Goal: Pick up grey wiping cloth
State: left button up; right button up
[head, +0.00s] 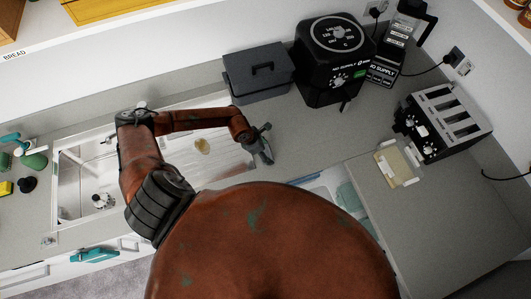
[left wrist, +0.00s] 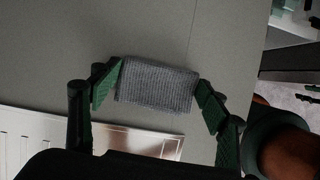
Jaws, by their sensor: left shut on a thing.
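The grey wiping cloth (left wrist: 157,85) is a ribbed, folded rectangle over the grey counter. It shows in the middle of the left wrist view, between the two green fingers of my left gripper (left wrist: 160,84). Both fingertips touch its short ends, so the gripper is shut on it. I cannot tell whether the cloth is lifted off the counter. In the head view my left gripper (head: 263,146) is over the counter just right of the sink, and the cloth is hard to make out there. My right gripper is not in view.
The sink (head: 75,178) with its drainboard (head: 222,155) lies left of the gripper. A dark grey box (head: 257,72), a black air fryer (head: 335,60) and a toaster (head: 443,122) stand along the back and right. Bare counter (head: 305,135) lies right of the gripper.

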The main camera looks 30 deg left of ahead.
aim_at(269, 151)
pick_arm(q)
jog(key=shift+c, duration=0.6)
jog(key=shift+w, duration=0.15)
jog(key=shift+r+b, duration=0.35)
jog(key=shift+r, duration=0.15)
jog(key=b+v, duration=0.1)
jog(key=v, duration=0.1)
jog(key=shift+d+r, duration=0.1)
jog(key=shift+r, duration=0.2)
jog(key=s+a+r+b, duration=0.3)
jog(key=s+r, duration=0.6)
jog(key=s, duration=0.4)
jog(key=shift+a+r+b, duration=0.25)
jog(key=shift+a+b, duration=0.05)
jog(key=shift+b, duration=0.25)
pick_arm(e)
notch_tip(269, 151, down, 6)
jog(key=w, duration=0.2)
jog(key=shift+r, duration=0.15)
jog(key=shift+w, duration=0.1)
